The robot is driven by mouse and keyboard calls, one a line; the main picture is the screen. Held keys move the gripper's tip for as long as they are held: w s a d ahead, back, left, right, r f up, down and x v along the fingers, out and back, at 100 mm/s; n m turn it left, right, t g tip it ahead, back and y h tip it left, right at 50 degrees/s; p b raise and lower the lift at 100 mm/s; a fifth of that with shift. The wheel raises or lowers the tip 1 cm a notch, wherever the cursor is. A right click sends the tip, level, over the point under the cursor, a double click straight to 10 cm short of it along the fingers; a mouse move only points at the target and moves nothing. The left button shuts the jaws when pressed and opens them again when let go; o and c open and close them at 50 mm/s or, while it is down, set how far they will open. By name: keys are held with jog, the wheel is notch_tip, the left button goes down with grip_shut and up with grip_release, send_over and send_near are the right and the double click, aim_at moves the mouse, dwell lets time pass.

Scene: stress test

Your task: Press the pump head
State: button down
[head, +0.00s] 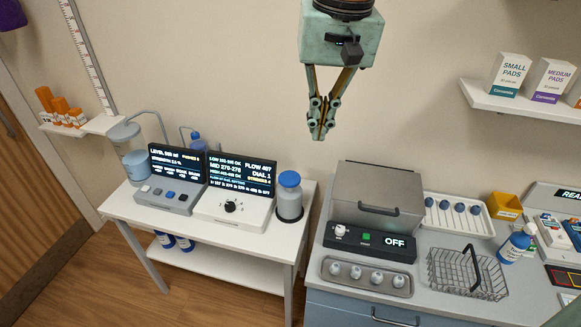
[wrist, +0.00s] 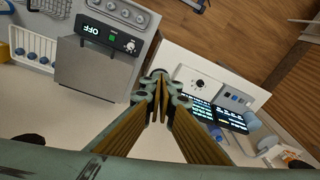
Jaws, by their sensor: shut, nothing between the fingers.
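My gripper (head: 318,133) hangs from the top middle of the head view. It is shut and empty, with its fingertips pointing down, in front of the wall. In the wrist view its fingertips (wrist: 160,84) meet near the middle. A blue bottle with a white label (head: 516,244) stands on the right counter behind the wire basket. I cannot make out this bottle in the wrist view.
A grey lidded box with an OFF display (head: 385,241) stands on the right counter. The wire basket (head: 466,275) sits right of it. A blue-capped bottle (head: 289,193) and two screen devices (head: 236,205) stand on the left table. A shelf (head: 520,106) juts out upper right.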

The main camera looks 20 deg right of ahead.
jog(key=w+f+m+g+p, duration=0.15)
jog(key=w+f+p, duration=0.3)
jog(key=w, duration=0.85)
jog(key=m+p, duration=0.2)
jog(key=p, duration=0.1)
send_over(290, 176)
jog(key=d, duration=0.1)
notch_tip(290, 176, down, 12)
jog(key=shift+w+d+f+g+y, duration=0.2)
jog(key=shift+w+f+g+y, duration=0.1)
jog(key=shift+w+g, duration=0.2)
jog(key=shift+s+a+f+p, duration=0.2)
jog(key=shift+f+p, duration=0.15)
jog(key=shift+f, duration=1.95)
jog(key=shift+s+a+f+p, duration=0.1)
jog(key=shift+a+f+p, duration=0.15)
jog(key=shift+f, duration=2.05)
jog(key=shift+s+a+f+p, duration=0.15)
jog(key=shift+f+p, duration=0.25)
jog(key=shift+f, duration=1.9)
